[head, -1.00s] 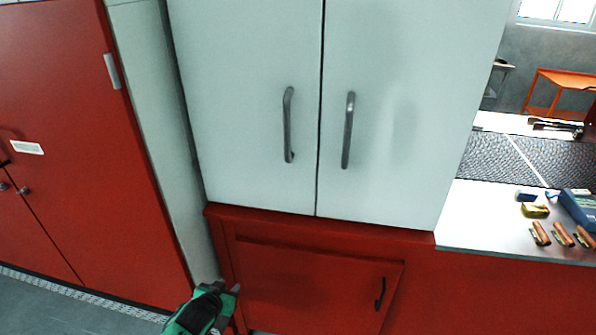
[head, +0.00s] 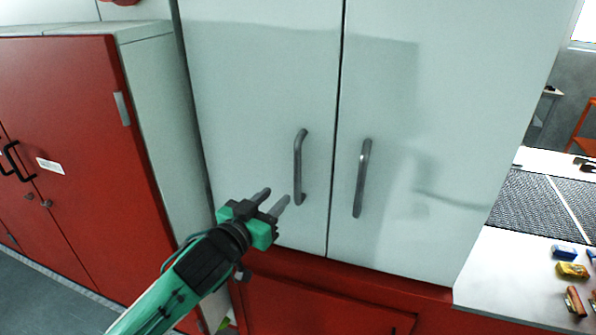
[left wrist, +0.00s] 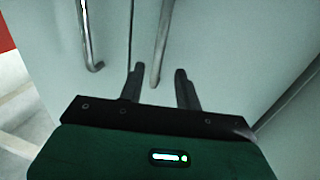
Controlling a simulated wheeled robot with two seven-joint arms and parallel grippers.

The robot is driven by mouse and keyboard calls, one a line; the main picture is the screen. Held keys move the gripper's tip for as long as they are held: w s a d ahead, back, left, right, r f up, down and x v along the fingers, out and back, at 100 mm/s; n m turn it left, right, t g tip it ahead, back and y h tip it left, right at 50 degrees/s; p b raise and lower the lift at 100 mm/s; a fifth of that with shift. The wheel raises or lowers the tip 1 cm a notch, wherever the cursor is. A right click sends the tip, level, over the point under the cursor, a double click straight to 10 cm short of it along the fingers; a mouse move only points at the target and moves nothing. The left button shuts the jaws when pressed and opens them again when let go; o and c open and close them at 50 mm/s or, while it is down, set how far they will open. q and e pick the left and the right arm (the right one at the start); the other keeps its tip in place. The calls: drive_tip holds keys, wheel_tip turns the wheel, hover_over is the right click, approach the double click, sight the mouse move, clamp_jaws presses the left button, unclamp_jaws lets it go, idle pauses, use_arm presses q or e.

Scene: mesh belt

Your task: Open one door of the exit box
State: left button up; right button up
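The exit box is a tall pale cabinet with two doors, both shut. The left door (head: 255,110) has a grey bar handle (head: 299,168), and the right door (head: 455,120) has another handle (head: 362,178). My left gripper (head: 275,197), green and black, is open and empty just left of the left handle's lower end. I cannot tell how far the fingers are from the doors. My right gripper is not in view.
A red cabinet (head: 65,130) with pale sides stands at the left. A red base (head: 300,300) lies under the exit box. At the right, a pale counter (head: 510,280) holds several small items beside a dark mesh belt (head: 530,210).

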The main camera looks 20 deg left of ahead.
sight(295, 178)
use_arm(q)
drive_tip(key=p+x, duration=0.3)
drive_tip(key=x, duration=0.6)
drive_tip(key=shift+w+r, duration=0.1)
drive_tip(key=shift+w+d, duration=0.25)
drive_tip(key=shift+w, duration=0.4)
drive_tip(key=shift+c, duration=0.2)
clamp_jaws()
